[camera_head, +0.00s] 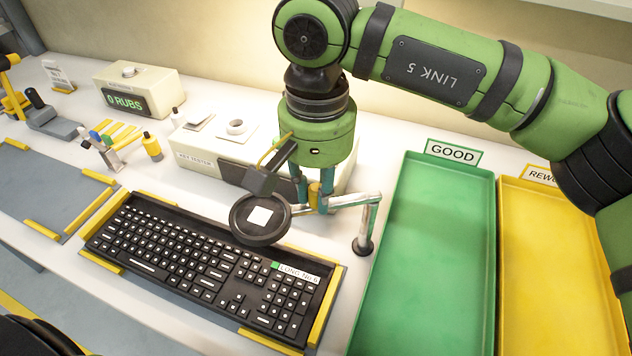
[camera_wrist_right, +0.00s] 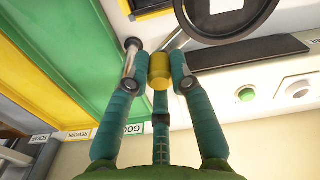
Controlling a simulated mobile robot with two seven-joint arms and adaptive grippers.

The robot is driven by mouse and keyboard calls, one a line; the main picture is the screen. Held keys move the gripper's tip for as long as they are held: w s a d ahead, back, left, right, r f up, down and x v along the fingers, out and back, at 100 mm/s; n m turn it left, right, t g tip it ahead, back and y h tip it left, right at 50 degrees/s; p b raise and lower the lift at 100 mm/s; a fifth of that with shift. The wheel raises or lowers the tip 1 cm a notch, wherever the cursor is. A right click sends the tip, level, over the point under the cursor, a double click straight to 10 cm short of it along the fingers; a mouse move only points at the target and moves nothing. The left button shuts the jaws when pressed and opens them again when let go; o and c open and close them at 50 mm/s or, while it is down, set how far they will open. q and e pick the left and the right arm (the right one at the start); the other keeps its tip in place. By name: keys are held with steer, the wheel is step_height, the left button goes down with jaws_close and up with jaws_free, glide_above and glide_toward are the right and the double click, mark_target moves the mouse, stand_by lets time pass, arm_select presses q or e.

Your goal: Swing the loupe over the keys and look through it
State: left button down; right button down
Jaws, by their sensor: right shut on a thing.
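The loupe (camera_head: 236,233) is a dark round ring on a jointed silver arm (camera_head: 345,200) that stands on a post (camera_head: 364,243) right of the keyboard. Its ring overlaps the back edge of the black keyboard (camera_head: 180,248) in the head view, and a white square shows inside it. In the wrist view the ring (camera_wrist_right: 230,32) is at the top. My right gripper (camera_head: 313,200) is shut on the loupe's yellow knob (camera_wrist_right: 160,77), with its teal fingers around it. The fingers partly hide the knob in the head view. My left gripper is not in view.
A green GOOD tray (camera_head: 425,185) and a yellow tray (camera_head: 550,200) lie to the right. Behind the keyboard stands a pale key tester box (camera_head: 215,155). A counter reading "0 RUBS" (camera_head: 125,103) stands at the back left. A grey mat (camera_head: 50,190) lies left of the keyboard.

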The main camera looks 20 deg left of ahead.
mark_target(317, 189)
steer(key=shift+s, duration=0.15)
stand_by(0.3)
steer(key=c, duration=1.1)
jaws_free()
steer(key=shift+d, duration=0.1)
step_height(317, 189, up, 12)
steer(key=shift+r, duration=0.1)
